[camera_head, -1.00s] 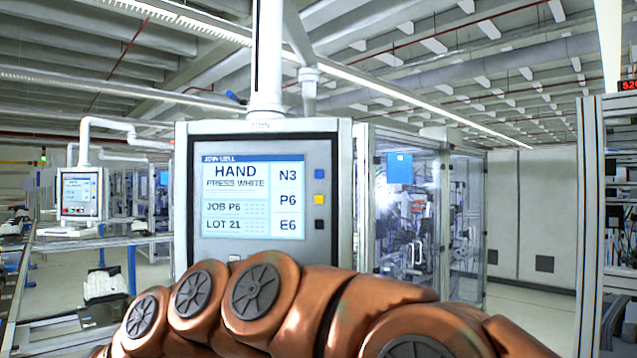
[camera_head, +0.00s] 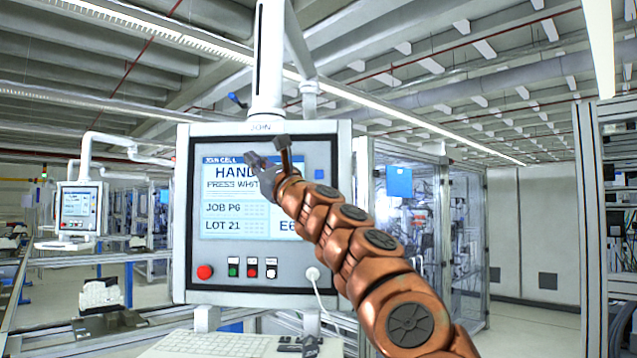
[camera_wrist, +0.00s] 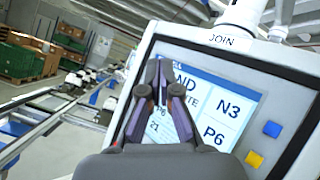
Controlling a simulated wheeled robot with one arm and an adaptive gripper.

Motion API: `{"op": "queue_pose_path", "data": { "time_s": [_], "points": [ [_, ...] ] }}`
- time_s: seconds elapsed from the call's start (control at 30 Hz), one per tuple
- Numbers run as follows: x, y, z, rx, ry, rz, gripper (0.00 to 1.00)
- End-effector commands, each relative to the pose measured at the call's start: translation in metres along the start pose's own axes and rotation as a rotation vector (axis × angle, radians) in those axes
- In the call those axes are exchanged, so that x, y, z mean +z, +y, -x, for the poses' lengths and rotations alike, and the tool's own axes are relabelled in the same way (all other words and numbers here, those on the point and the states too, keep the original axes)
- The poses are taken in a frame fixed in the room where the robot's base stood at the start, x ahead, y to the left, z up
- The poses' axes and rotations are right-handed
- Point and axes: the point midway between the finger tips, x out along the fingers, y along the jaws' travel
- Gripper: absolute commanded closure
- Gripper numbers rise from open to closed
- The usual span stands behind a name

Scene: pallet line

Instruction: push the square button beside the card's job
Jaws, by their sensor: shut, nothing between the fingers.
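The operator panel (camera_head: 183,240) hangs in the middle of the head view. Its screen (camera_head: 225,248) reads "JOB P6" and "LOT 21", under "HAND" and "PRESS WHITE". In the wrist view, N3 stands beside a blue square button (camera_wrist: 272,129) and P6 beside a yellow square button (camera_wrist: 254,159). In the head view the blue button (camera_head: 319,174) shows, while my arm hides the yellow and black ones. My gripper (camera_head: 256,160) is shut and empty, in front of the screen's upper part, left of the square buttons. Its fingers (camera_wrist: 158,66) point upward in the wrist view.
Below the screen sit a red round button (camera_head: 205,272) and a row of small green, red and white buttons (camera_head: 252,267). A cable (camera_head: 318,290) plugs in at lower right. A keyboard (camera_head: 215,346) lies below. A second panel (camera_head: 80,210) stands far left.

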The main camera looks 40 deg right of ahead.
Motion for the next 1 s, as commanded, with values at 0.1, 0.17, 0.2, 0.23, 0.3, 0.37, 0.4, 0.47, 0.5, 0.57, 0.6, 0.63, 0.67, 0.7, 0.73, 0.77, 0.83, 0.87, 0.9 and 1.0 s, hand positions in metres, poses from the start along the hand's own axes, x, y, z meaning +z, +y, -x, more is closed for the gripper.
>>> {"op": "queue_pose_path", "data": {
  "time_s": [0.1, 0.17, 0.2, 0.23, 0.3, 0.37, 0.4, 0.47, 0.5, 0.57, 0.6, 0.63, 0.67, 0.7, 0.73, 0.77, 0.83, 0.87, 0.9, 1.0],
  "points": [
    [-0.024, -0.055, 0.015, -0.135, 0.002, -0.111, 1.0],
    [-0.035, -0.078, 0.022, -0.194, 0.002, -0.159, 1.0],
    [-0.041, -0.091, 0.027, -0.228, 0.001, -0.184, 1.0],
    [-0.044, -0.099, 0.03, -0.249, 0.0, -0.202, 1.0],
    [-0.052, -0.114, 0.037, -0.287, -0.002, -0.237, 1.0],
    [-0.057, -0.123, 0.041, -0.311, -0.004, -0.259, 1.0],
    [-0.059, -0.128, 0.043, -0.323, -0.004, -0.268, 1.0],
    [-0.061, -0.133, 0.046, -0.335, -0.006, -0.277, 1.0],
    [-0.061, -0.135, 0.046, -0.34, -0.007, -0.28, 1.0],
    [-0.061, -0.136, 0.047, -0.342, -0.007, -0.283, 1.0],
    [-0.061, -0.136, 0.047, -0.342, -0.007, -0.283, 1.0],
    [-0.061, -0.135, 0.047, -0.342, -0.007, -0.282, 1.0],
    [-0.061, -0.135, 0.047, -0.341, -0.007, -0.282, 1.0],
    [-0.061, -0.135, 0.046, -0.341, -0.007, -0.282, 1.0],
    [-0.061, -0.135, 0.047, -0.341, -0.007, -0.282, 1.0],
    [-0.061, -0.135, 0.047, -0.341, -0.007, -0.281, 1.0],
    [-0.061, -0.135, 0.046, -0.341, -0.007, -0.281, 1.0],
    [-0.061, -0.136, 0.046, -0.341, -0.006, -0.281, 1.0],
    [-0.062, -0.136, 0.045, -0.341, -0.006, -0.281, 1.0],
    [-0.064, -0.14, 0.043, -0.343, -0.006, -0.281, 1.0]
  ]
}}
